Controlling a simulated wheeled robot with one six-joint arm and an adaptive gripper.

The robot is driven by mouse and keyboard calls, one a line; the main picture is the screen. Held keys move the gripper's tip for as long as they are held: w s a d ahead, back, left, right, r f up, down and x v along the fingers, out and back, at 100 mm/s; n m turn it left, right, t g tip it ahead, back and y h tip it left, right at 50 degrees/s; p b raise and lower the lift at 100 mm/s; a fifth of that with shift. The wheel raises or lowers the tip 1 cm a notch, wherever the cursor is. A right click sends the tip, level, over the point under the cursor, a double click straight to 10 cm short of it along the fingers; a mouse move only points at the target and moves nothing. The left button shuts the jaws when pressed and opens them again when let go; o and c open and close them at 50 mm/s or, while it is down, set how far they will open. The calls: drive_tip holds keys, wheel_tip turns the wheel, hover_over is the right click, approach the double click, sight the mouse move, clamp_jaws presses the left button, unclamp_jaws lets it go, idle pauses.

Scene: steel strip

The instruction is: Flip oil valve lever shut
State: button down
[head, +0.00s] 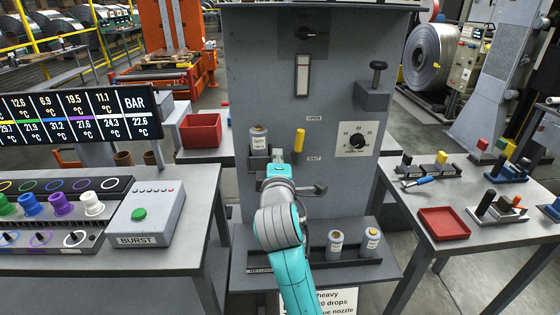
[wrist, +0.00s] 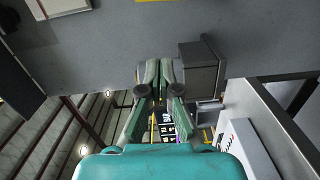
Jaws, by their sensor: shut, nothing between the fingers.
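The yellow-handled lever (head: 299,140) stands nearly upright on the grey panel. The OPEN label (head: 314,118) is above and to its right, and the SHUT label (head: 314,157) is beside its lower end. My gripper (head: 277,158) is in front of the panel, left of and slightly below the lever, apart from it in the picture; my arm partly hides its fingers. In the wrist view my gripper (wrist: 152,72) has its fingers together with nothing between them. The lever cannot be made out clearly there.
A grey bottle (head: 258,138) stands left of my gripper. Two more bottles (head: 336,243) stand in the lower rack. A dial (head: 357,141) is right of the lever, and a dark-knobbed block (head: 374,92) juts out above it. A grey box (wrist: 203,68) is close right of the fingers.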

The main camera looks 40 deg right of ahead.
sight(297, 145)
drive_tip(key=w+d, duration=0.3)
drive_tip(key=d, duration=0.4)
drive_tip(key=shift+w+d+f, duration=0.15)
drive_tip(key=shift+d+f, duration=0.05)
